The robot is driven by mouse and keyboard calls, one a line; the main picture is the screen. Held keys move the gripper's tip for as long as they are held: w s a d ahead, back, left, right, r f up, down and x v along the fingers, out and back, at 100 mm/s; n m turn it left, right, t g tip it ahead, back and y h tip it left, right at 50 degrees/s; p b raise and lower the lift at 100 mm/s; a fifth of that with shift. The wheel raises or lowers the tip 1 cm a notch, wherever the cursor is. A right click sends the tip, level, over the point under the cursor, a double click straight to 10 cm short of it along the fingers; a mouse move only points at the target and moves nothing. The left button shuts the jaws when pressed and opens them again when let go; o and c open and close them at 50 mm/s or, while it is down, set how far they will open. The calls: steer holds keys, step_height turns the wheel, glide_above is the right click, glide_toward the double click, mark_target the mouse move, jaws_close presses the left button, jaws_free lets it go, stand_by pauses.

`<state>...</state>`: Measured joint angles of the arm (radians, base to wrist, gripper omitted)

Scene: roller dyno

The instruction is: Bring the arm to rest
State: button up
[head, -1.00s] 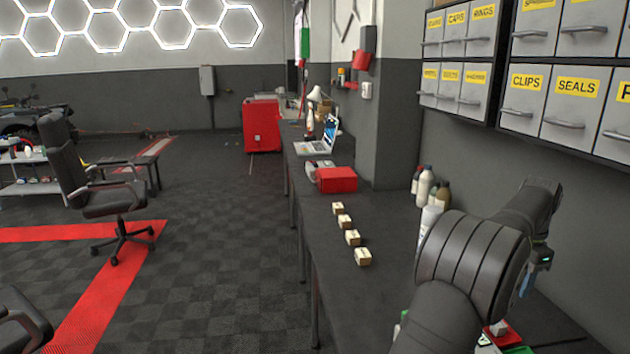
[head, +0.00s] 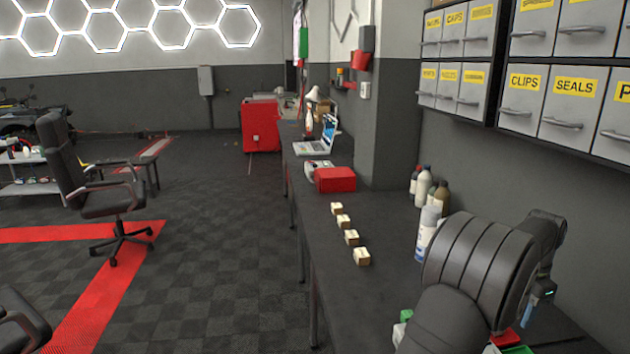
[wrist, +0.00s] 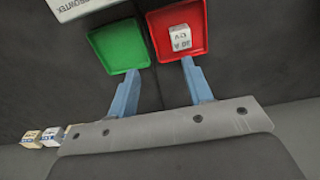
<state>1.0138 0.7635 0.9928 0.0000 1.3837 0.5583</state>
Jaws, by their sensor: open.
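My gripper (wrist: 160,68) shows in the wrist view with its two blue-grey fingers spread apart and nothing between them. In that view its fingertips appear by the near edges of a green tray (wrist: 118,46) and a red tray (wrist: 162,47); I cannot tell the height above them. The green tray is empty. A small white box with dark lettering (wrist: 180,39) lies in the red tray. A corner of the red tray (head: 505,339) shows below the arm.
Several small cartons (head: 351,237) stand in a row on the bench, with a red box (head: 336,179) and a laptop (head: 318,146) farther back. Bottles (head: 424,187) stand by the wall. Labelled drawers (head: 572,104) hang above my arm. Small boxes (wrist: 50,135) show at the wrist view's lower left.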

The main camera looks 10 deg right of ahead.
steer(key=s+r, duration=0.5)
steer(key=s, duration=0.4)
steer(key=s+a+r, duration=0.3)
steer(key=s+a, duration=0.1)
steer(key=a, duration=0.3)
steer(key=s+a+r, duration=0.2)
steer(key=s+a, duration=0.3)
steer(key=a, duration=0.3)
steer(key=w+f, duration=0.2)
steer(key=w, duration=0.1)
steer(key=w+f, duration=0.2)
steer(key=w, duration=0.2)
steer(key=w+f, duration=0.2)
steer(key=w, duration=0.1)
steer(key=shift+w+a+f, duration=0.15)
steer(key=shift+w+a, duration=0.05)
steer(key=shift+a, duration=0.1)
steer(key=s+d+r, duration=0.1)
steer(key=s+r, duration=0.5)
steer(key=s, duration=0.4)
steer(key=w+d, duration=0.3)
steer(key=d, duration=0.3)
steer(key=shift+w+f, duration=0.15)
steer(key=shift+f, duration=0.2)
